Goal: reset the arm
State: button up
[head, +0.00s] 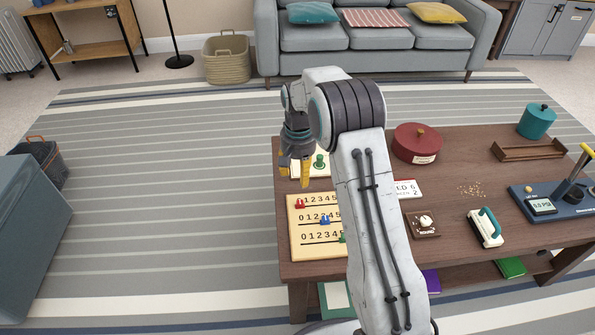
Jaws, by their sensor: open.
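My arm rises from the bottom middle of the head view and bends over at the top. Its wrist hangs down on the left side of the bend. My gripper (296,172) points down with yellow-orange fingers, over the left edge of the table near a board with a green peg (320,161). It is open and I see nothing held in it. My forearm hides part of the table's middle and part of the number board.
The wooden table (460,165) holds a number board (306,228) with sliders, a red round tin (417,143), a teal canister (536,121), a wooden tray (528,150) and a pump gauge (542,205). A grey sofa (375,37) stands behind. The striped rug (170,180) at left is mostly clear.

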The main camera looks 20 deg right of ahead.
jog(key=s+r+n+t+p, duration=0.1)
jog(key=s+r+p, duration=0.55)
jog(key=r, duration=0.55)
jog(key=s+a+r+n+t+p, duration=0.1)
jog(key=s+r+p, duration=0.55)
jog(key=r, duration=0.55)
jog(key=s+r+n+p, duration=0.1)
jog(key=s+r+p, duration=0.55)
jog(key=r, duration=0.55)
jog(key=s+r+n+p, duration=0.1)
jog(key=s+r+p, duration=0.2)
jog(key=s, duration=0.3)
jog(key=s+r+t+p, duration=0.1)
jog(key=s+r+p, duration=0.2)
jog(key=s, duration=0.3)
jog(key=shift+s+a+n+p, duration=0.3)
jog(key=shift+a+n+p, duration=0.1)
jog(key=shift+p, duration=0.35)
jog(key=shift+d, duration=0.15)
